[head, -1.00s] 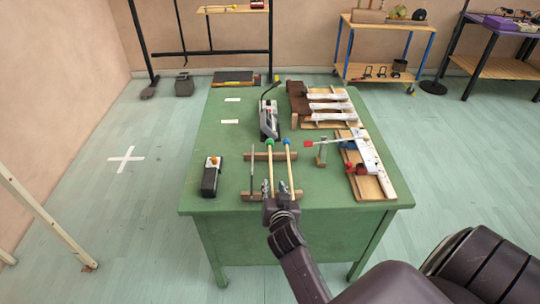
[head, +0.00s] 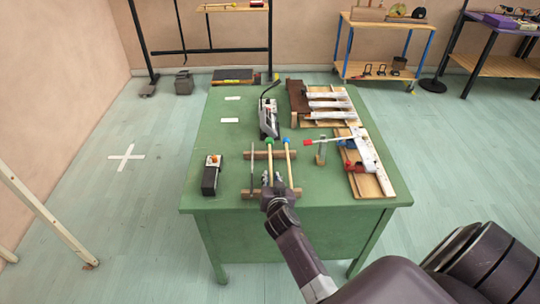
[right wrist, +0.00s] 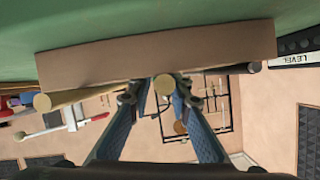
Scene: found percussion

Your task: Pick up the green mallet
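The green mallet (head: 269,145) has a green head and a pale wooden handle. It lies across two wooden bars on the green table, head away from me. My right gripper (head: 271,179) is over the handle's near end, just above the near bar. In the right wrist view its open fingers (right wrist: 161,90) stand on either side of the green mallet's round handle end (right wrist: 165,83). I cannot tell whether they touch it. The blue mallet (head: 287,142) lies parallel, just right; its handle end (right wrist: 43,102) also shows in the right wrist view. My left gripper is out of view.
A black pedal-like box (head: 210,178) stands at left. Wooden boards (head: 372,185) carry parts at right.

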